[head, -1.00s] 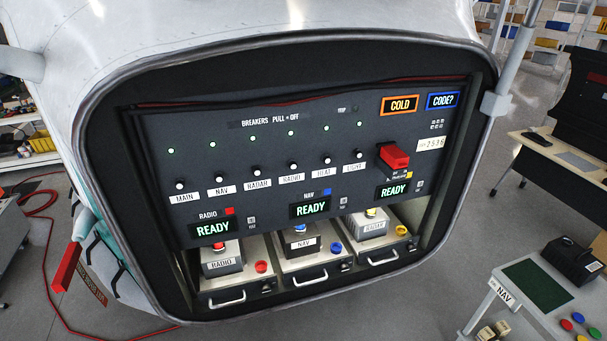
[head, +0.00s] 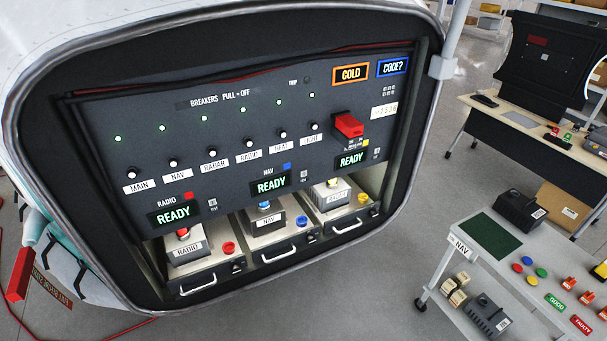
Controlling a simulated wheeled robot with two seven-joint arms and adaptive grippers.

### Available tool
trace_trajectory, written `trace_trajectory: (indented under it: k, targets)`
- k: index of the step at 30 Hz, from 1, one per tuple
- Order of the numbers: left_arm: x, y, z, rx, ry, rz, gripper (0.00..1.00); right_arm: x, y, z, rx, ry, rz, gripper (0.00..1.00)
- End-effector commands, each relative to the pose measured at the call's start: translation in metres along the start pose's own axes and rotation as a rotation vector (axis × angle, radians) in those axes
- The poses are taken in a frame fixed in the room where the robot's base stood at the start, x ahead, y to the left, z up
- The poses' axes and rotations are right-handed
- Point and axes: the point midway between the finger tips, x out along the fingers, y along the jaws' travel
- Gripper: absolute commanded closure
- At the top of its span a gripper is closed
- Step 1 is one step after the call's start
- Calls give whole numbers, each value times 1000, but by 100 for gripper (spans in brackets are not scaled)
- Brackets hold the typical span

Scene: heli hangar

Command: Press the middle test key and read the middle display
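The middle display (head: 270,187), labelled NAV with a blue square above it, reads READY in green on the dark panel. The middle test key (head: 304,177) is a small pale square just right of that display. The left display (head: 173,214), labelled RADIO, and the right display (head: 351,160) also read READY, each with its own small key at its right. Below the panel sit the RADIO unit (head: 187,247), the NAV unit (head: 266,222) and the RADAR unit (head: 337,196). Neither of my grippers is in view.
A breaker row with lit green dots and a red guarded switch (head: 349,126) sit higher on the panel. COLD (head: 351,74) and CODE? (head: 393,67) signs glow above. A cart (head: 480,262) with coloured caps and tags stands right, a desk (head: 520,122) behind it.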

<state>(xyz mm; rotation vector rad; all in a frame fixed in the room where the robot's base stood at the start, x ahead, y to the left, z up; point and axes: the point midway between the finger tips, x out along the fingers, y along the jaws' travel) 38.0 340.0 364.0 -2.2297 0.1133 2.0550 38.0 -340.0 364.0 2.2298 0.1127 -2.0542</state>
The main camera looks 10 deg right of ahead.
Motion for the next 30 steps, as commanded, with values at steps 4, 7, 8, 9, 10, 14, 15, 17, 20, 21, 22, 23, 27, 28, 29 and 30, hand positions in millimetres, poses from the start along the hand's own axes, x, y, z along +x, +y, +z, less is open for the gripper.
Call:
trace_trajectory:
  k: [4, 7, 8, 9, 10, 14, 15, 17, 20, 21, 22, 23, 27, 28, 29, 30]
  targets:
    - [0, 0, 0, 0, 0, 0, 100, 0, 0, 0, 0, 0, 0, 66]
    - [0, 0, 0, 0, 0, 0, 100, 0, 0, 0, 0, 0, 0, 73]
    - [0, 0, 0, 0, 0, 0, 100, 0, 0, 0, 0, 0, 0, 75]
    - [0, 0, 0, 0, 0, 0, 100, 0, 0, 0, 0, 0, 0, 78]
    - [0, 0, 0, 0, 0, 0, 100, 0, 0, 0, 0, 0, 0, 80]
    - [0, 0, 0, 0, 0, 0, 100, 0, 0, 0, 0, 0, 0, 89]
    - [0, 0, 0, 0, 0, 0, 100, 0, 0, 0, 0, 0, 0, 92]
    - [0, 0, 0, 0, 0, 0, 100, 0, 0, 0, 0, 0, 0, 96]
    - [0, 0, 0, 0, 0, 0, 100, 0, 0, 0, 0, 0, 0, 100]
    - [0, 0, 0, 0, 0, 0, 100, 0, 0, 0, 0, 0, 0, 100]
    - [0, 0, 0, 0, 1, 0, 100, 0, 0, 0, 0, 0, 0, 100]
    - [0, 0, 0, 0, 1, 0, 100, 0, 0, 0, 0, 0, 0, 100]
    - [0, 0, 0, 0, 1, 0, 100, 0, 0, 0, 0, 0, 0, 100]
    - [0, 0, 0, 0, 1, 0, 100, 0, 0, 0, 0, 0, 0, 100]
    - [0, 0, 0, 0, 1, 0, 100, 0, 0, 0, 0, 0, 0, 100]
    - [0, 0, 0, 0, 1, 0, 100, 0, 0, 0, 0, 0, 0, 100]
